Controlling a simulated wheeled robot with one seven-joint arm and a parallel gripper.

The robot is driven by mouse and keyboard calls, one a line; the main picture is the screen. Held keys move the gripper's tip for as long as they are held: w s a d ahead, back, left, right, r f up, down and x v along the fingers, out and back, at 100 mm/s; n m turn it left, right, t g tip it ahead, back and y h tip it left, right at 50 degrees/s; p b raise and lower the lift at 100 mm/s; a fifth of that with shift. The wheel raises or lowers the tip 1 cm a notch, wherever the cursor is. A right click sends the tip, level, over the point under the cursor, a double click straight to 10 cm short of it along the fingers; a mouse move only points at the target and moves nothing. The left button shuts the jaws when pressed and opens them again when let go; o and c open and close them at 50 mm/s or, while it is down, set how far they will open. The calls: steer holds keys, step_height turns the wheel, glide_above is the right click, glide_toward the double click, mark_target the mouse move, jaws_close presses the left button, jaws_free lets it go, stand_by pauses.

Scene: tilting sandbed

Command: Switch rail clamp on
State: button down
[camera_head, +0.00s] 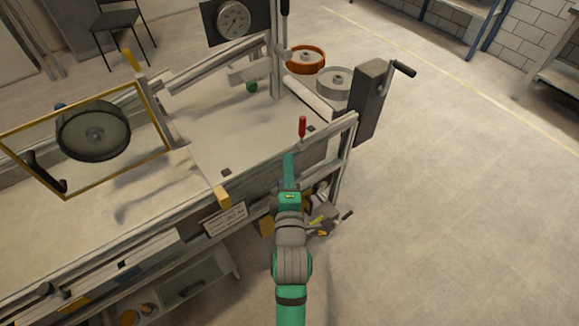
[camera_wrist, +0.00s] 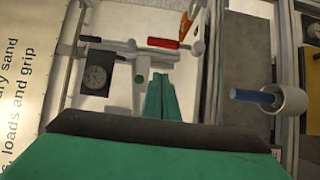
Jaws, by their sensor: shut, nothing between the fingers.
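A red-handled lever (camera_head: 302,127), which looks like the rail clamp, stands upright on the near right rail of the sandbed (camera_head: 240,140). In the wrist view the red handle (camera_wrist: 162,43) lies across the picture, beyond my fingertips. My gripper (camera_head: 288,158) is shut and empty, just below and left of the red handle in the head view. Its green fingers (camera_wrist: 160,98) point toward the handle in the wrist view, with a visible gap between. The base of the lever is too small to make out.
A grey post with a crank (camera_head: 370,95) stands right of the rail. A dial gauge (camera_head: 233,20) is at the back. A yellow-framed panel with a round drum (camera_head: 93,130) is at left. An orange wheel (camera_head: 306,58) lies behind. Floor at right is clear.

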glide_toward(302, 133)
steer(key=w+a+r, duration=0.2)
steer(key=w+a, duration=0.2)
steer(key=shift+w+d+f, duration=0.2)
steer(key=shift+w+d, duration=1)
steer(key=shift+w+a, duration=0.1)
